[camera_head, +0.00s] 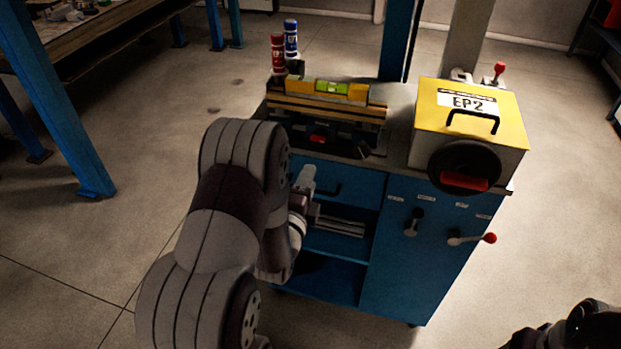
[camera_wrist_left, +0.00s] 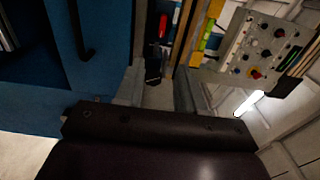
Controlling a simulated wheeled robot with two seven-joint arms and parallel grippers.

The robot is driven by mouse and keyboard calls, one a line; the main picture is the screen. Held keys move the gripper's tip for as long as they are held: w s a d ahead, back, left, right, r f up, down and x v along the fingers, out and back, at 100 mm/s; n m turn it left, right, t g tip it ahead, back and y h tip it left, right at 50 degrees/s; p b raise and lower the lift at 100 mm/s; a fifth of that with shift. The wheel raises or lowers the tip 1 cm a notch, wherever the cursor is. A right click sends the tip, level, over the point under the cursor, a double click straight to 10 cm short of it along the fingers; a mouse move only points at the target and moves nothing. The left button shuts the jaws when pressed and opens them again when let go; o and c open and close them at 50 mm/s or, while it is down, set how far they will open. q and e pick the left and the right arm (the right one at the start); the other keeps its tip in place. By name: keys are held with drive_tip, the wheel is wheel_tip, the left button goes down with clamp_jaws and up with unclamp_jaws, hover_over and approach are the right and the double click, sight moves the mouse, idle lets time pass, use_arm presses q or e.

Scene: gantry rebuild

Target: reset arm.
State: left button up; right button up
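My left arm (camera_head: 225,215) reaches from the bottom left to the front of a blue workbench cabinet (camera_head: 415,265). My left gripper (camera_head: 309,178) is just in front of the cabinet's upper drawer, below the worktop edge. In the left wrist view its two grey fingers (camera_wrist_left: 157,92) stand apart with nothing between them. I cannot tell whether it touches the cabinet. A dark part of my right arm (camera_head: 580,328) shows at the bottom right corner; its fingers are not seen.
A yellow-topped EP2 box (camera_head: 468,105) with a black wheel stands on the worktop. Beside it are a spirit level (camera_head: 332,88) and red and blue cylinders (camera_head: 291,40). A red-knobbed lever (camera_head: 489,238) sticks out of the cabinet.

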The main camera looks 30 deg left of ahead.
use_arm(q)
drive_tip(key=s+d+f+n+g+h+p, duration=0.1)
drive_tip(key=s+f+n+g, duration=0.1)
drive_tip(key=f+n+g, duration=0.25)
drive_tip(key=s+f+n+g+h, duration=0.1)
drive_tip(key=s+f+n+g, duration=0.2)
drive_tip(key=f+n+g, duration=0.15)
drive_tip(key=s+d+r+n+g+h+p, duration=0.2)
drive_tip(key=s+d+r+n+g+p, duration=0.55)
drive_tip(key=s, duration=0.45)
drive_tip(key=w+d+r+m+p, duration=0.1)
drive_tip(key=d+r, duration=0.2)
drive_tip(key=r, duration=0.4)
drive_tip(key=shift+w+d+r, duration=0.15)
drive_tip(key=shift+d+r, duration=0.1)
drive_tip(key=shift+r, duration=0.1)
